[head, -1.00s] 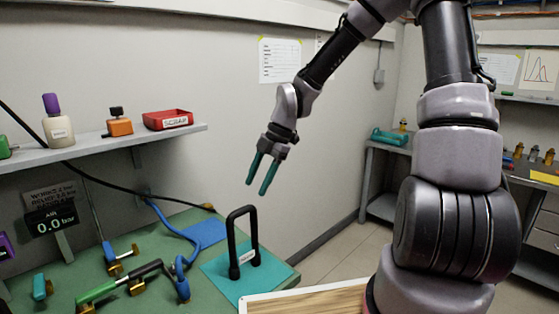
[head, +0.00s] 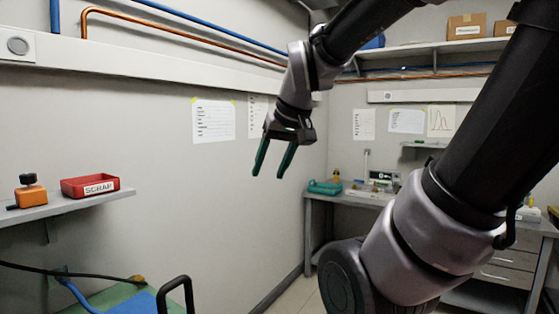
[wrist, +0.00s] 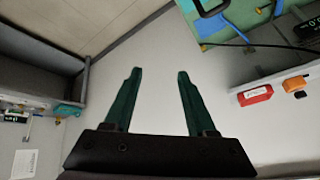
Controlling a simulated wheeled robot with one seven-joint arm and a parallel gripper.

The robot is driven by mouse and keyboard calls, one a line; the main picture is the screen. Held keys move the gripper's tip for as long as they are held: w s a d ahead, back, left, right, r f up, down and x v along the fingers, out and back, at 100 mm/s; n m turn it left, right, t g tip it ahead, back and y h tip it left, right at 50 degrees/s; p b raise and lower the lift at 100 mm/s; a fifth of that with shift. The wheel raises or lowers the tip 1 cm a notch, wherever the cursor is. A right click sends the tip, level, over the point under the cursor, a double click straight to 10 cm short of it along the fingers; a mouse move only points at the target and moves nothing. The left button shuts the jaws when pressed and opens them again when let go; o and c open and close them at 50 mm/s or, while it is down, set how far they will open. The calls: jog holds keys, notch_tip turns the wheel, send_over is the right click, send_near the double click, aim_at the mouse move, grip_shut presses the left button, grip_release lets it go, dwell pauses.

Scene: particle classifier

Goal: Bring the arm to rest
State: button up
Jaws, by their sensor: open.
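My gripper (head: 273,158) has two teal fingers spread apart with nothing between them. In the head view it hangs in the air, fingers pointing down, in front of the left wall and well above the green bench. My dark arm reaches across the upper right of that view. In the wrist view my gripper (wrist: 158,78) also shows open and empty, with the plain wall behind it.
A shelf at the left holds a red SCRAP tray (head: 90,190) and an orange block (head: 30,196). A black handle (head: 176,284) stands on the green bench (head: 112,297) below. Air around my gripper is clear.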

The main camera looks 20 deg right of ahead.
jog(key=s+r+m, duration=0.1)
jog(key=s+d+m+t, duration=0.1)
jog(key=m, duration=0.1)
jog(key=shift+s+r+y, duration=0.25)
jog(key=shift+r+y, duration=0.05)
jog(key=shift+r, duration=0.1)
